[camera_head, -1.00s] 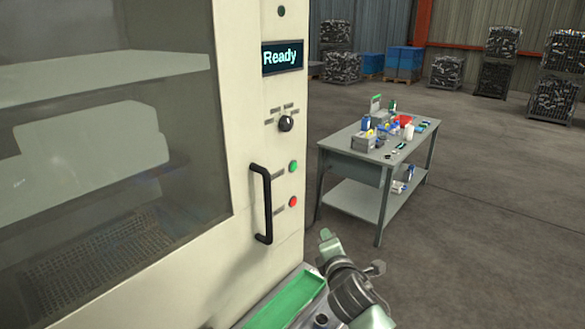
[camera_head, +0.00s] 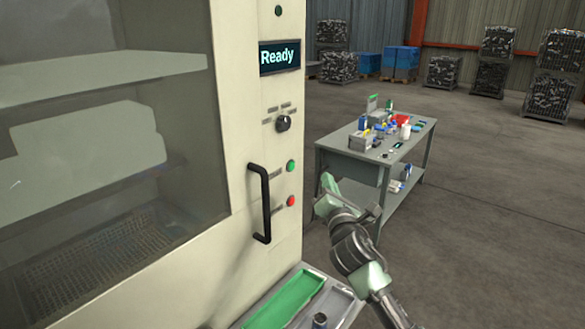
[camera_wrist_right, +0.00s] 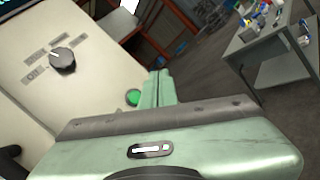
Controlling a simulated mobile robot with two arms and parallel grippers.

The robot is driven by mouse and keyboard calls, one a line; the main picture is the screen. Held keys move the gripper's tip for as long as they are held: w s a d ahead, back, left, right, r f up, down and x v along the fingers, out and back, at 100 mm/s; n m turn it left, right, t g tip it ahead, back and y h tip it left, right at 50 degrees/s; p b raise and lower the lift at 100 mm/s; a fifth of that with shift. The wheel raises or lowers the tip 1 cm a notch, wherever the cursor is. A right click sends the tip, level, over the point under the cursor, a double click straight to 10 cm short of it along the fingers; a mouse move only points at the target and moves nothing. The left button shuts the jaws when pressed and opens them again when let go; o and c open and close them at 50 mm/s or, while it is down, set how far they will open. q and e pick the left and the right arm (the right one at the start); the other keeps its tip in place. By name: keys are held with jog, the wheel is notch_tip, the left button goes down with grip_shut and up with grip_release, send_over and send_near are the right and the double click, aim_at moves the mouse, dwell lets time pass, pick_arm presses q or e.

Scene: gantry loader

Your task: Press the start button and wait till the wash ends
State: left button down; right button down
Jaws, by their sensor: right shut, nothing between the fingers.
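The washer's cream panel carries a green button (camera_head: 291,166) above a red button (camera_head: 291,201), beside a black door handle (camera_head: 262,204). The display (camera_head: 279,57) reads "Ready". The door window (camera_head: 120,100) is closed. My right gripper (camera_head: 326,183) is shut and empty, to the right of the buttons and apart from the panel in the head view. In the right wrist view, the shut fingers (camera_wrist_right: 159,88) show just right of the green button (camera_wrist_right: 133,97). I cannot tell the gap in depth. My left gripper is not in view.
A black knob (camera_head: 283,123) sits below the display. A tray with a green bin (camera_head: 290,300) lies at the lower front. A grey workbench (camera_head: 345,170) with small items stands behind my right gripper. Floor to the right is open.

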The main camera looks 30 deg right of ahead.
aim_at(291, 166)
jog(key=w+a+b, duration=0.2)
jog(key=w+a, duration=0.1)
jog(key=w, duration=0.4)
jog(key=shift+w+b, duration=0.3)
jog(key=shift+b, duration=0.1)
jog(key=shift+w+a, duration=0.1)
jog(key=shift+a, duration=0.05)
dwell(1.6)
jog(key=shift+w+a, duration=0.1)
jog(key=shift+w, duration=0.2)
jog(key=shift+w+a, duration=0.15)
jog(key=shift+w, duration=0.15)
dwell(0.6)
jog(key=shift+s, duration=0.1)
dwell(0.3)
jog(key=shift+s+d+p, duration=0.3)
jog(key=shift+s+p, duration=0.2)
jog(key=shift+s, duration=0.15)
